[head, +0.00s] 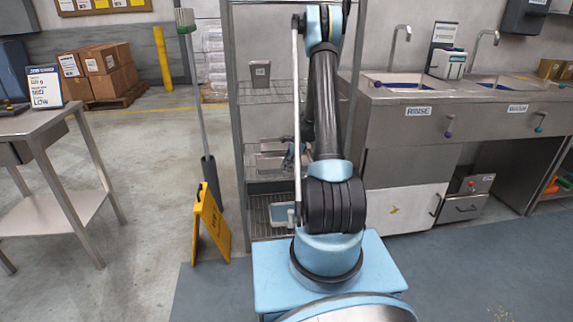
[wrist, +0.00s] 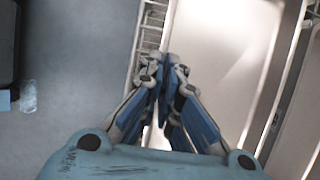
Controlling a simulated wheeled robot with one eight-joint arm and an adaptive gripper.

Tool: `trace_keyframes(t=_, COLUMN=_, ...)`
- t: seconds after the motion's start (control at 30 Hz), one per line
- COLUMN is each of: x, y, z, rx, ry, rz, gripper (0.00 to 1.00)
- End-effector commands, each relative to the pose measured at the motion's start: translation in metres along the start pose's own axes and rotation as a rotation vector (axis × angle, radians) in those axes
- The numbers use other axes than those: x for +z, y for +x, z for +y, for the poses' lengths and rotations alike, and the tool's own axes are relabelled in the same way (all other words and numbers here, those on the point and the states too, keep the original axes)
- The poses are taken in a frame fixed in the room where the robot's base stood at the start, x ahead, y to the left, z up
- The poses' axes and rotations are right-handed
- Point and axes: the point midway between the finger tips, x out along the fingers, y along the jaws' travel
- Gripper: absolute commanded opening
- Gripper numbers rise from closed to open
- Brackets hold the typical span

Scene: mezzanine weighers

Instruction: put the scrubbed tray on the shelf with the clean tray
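A large pale metal tray (wrist: 228,50) with a raised rim fills the middle of the wrist view. In the head view it shows nearly edge-on as a thin, pale upright strip (head: 297,100) in front of the rack. My gripper (wrist: 168,75) has its blue fingers drawn together at the tray's left rim and appears shut on it. In the head view my arm hides most of the gripper. A wire shelf rack (head: 237,120) stands behind my arm. A grey tray with a bluish inside (head: 281,214) lies on its low shelf; I cannot tell whether it is the clean tray.
Metal pans stand on the rack's middle shelf (head: 270,160), and a small container (head: 260,72) on the shelf above. A yellow floor sign (head: 212,222) and a broom stand left of the rack. A sink counter (head: 460,95) is at right. Floor is free at front left.

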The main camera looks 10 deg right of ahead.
Motion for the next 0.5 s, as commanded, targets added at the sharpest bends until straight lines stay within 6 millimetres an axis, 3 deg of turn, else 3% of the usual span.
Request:
trace_keyframes(t=0.2, x=-0.0015, y=0.0007, z=0.0002, rx=-0.001, ry=0.001, rz=-0.001, gripper=0.00)
trace_keyframes(t=0.33, x=-0.0019, y=0.0011, z=0.0003, rx=-0.001, ry=0.002, rz=0.000, gripper=0.25)
trace_keyframes(t=0.5, x=-0.0017, y=0.0010, z=0.0002, rx=-0.001, ry=0.001, rz=0.000, gripper=0.25)
